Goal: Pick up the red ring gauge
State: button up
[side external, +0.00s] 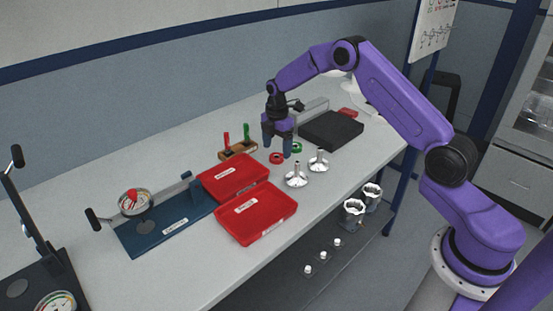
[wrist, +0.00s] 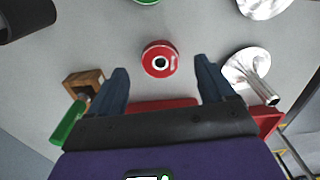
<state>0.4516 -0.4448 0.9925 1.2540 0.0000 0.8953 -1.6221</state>
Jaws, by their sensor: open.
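The red ring gauge (side external: 276,158) lies flat on the grey bench in the side external view. In the wrist view the red ring gauge (wrist: 160,59) shows as a red disc with a small bright-edged hole, a little beyond the fingertips and between their lines. My gripper (side external: 280,150) points down above the bench, close to the ring. In the wrist view my gripper (wrist: 163,72) is open, its two dark blue fingers apart with nothing between them. The exact height above the ring is hard to tell.
A green ring (side external: 296,147) lies close by. Flanged metal parts (side external: 297,176) (side external: 319,162) stand to the front right. A wooden block (side external: 238,151) with red and green handles and a red tray (side external: 235,177) are left. A black block (side external: 332,130) sits behind right.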

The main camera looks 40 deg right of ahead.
aim_at(277, 158)
jog(key=shift+f, duration=1.5)
jog(key=shift+c, duration=0.3)
jog(key=shift+a, duration=0.1)
jog(key=c, duration=1.2)
jog(key=shift+r, duration=0.1)
